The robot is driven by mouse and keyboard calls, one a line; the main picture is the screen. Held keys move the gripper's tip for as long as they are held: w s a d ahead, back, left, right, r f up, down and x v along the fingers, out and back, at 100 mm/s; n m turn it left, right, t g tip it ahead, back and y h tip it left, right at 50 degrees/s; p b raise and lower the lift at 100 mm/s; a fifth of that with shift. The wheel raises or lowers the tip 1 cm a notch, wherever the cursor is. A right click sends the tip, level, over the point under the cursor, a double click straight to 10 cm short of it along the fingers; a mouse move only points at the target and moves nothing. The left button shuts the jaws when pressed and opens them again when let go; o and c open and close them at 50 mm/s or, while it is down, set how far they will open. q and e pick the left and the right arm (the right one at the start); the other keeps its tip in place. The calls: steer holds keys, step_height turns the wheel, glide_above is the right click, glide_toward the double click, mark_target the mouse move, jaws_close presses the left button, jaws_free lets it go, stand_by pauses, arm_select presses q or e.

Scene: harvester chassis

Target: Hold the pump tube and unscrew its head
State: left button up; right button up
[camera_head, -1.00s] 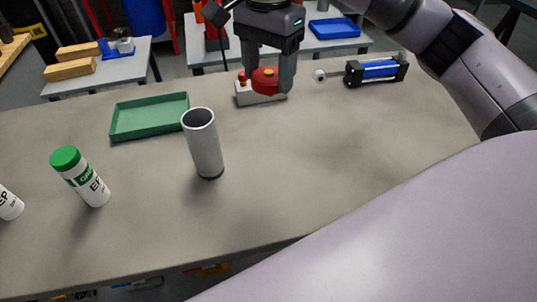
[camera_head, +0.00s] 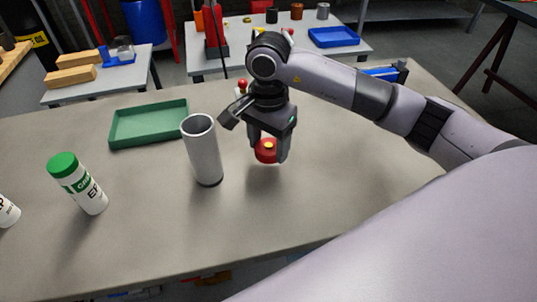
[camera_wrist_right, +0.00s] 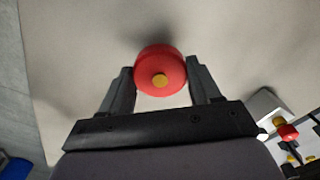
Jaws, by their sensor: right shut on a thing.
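An open-topped grey tube (camera_head: 206,158) stands upright on the grey bench in the head view, with a dark band at its base. My right gripper (camera_head: 268,153) is just to the right of the tube and apart from it. It is shut on a round red head with a yellow centre (camera_head: 266,149), held above the bench. The wrist view shows the red head (camera_wrist_right: 160,76) between the two fingers. My left gripper is not in view.
A green tray (camera_head: 150,124) lies behind and left of the tube. A white bottle with a green cap (camera_head: 78,184) stands at the left. A pale block with a small red knob (camera_wrist_right: 268,107) is partly hidden behind my right arm in the head view.

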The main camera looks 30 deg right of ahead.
mark_target(268, 167)
steer(key=shift+f, duration=2)
steer(key=shift+f, duration=0.1)
steer(key=shift+f, duration=0.15)
steer(key=o, duration=1.2)
step_height(268, 167, up, 12)
steer(key=shift+f+b, duration=0.1)
steer(key=shift+b, duration=0.3)
steer(key=shift+r, duration=0.35)
